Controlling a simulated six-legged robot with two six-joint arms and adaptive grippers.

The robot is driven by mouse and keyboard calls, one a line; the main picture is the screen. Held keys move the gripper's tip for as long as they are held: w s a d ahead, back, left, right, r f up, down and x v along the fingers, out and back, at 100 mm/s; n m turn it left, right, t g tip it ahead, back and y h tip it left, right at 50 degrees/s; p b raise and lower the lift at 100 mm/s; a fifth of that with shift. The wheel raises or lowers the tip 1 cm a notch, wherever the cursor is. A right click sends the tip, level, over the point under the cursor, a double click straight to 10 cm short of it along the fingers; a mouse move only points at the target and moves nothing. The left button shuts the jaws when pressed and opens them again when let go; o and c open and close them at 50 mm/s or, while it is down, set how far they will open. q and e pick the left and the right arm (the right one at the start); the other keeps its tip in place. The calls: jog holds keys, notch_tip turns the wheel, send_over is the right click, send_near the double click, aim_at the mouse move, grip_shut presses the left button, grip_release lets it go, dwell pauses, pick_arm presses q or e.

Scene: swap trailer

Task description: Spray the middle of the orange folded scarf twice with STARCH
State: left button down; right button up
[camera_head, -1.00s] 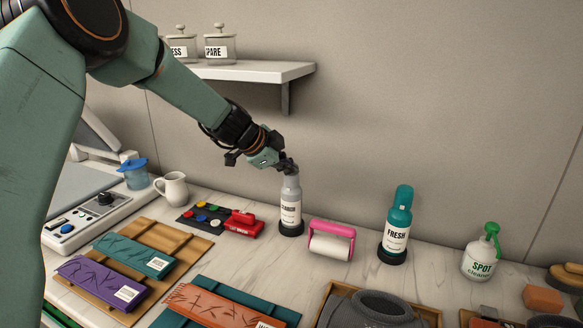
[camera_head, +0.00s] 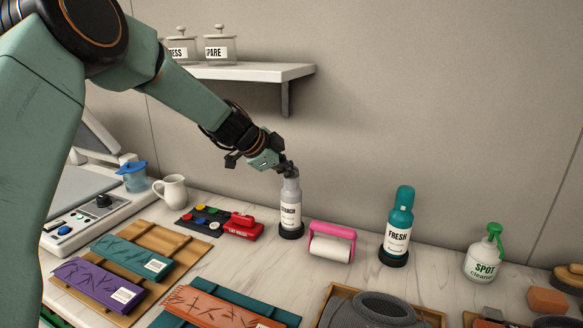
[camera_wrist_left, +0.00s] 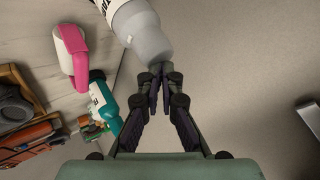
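The STARCH bottle (camera_head: 291,207), grey with a white label, stands upright in a dark round base beside the pink roller. My left gripper (camera_head: 289,170) is at the top of this bottle, pointing down and right. In the left wrist view its fingertips (camera_wrist_left: 161,70) are together at the end of the grey bottle (camera_wrist_left: 150,42); nothing shows held between them. Whether they touch or press the bottle top is hard to tell. The orange folded scarf (camera_head: 215,306) lies on a teal slatted board at the front, cut by the lower edge. My right gripper is out of view.
A pink lint roller (camera_head: 331,243) and a teal FRESH bottle (camera_head: 398,228) stand to the right, then a SPOT cleaner bottle (camera_head: 484,255). Purple (camera_head: 90,280) and teal scarves lie on a wooden board. A shelf (camera_head: 260,73) hangs above.

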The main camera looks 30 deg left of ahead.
pick_arm(q)
jog(key=shift+s+f, duration=0.15)
jog(key=shift+f, duration=0.5)
jog(key=shift+w+r+p, duration=0.2)
jog(key=shift+r+p, duration=0.8)
jog(key=shift+r, duration=0.55)
jog(key=shift+w+a+r+p, duration=0.1)
jog(key=shift+w+r+p, duration=0.15)
jog(key=shift+r, duration=0.2)
jog(key=shift+w+a+r+p, duration=0.1)
jog(key=shift+r+p, duration=0.2)
jog(key=shift+r, duration=0.45)
jog(key=shift+s+d+r, duration=0.1)
jog(key=shift+s+r, duration=0.15)
jog(key=shift+r, duration=0.1)
jog(key=shift+w+f, duration=0.15)
jog(key=shift+w, duration=0.1)
jog(key=shift+s, duration=0.15)
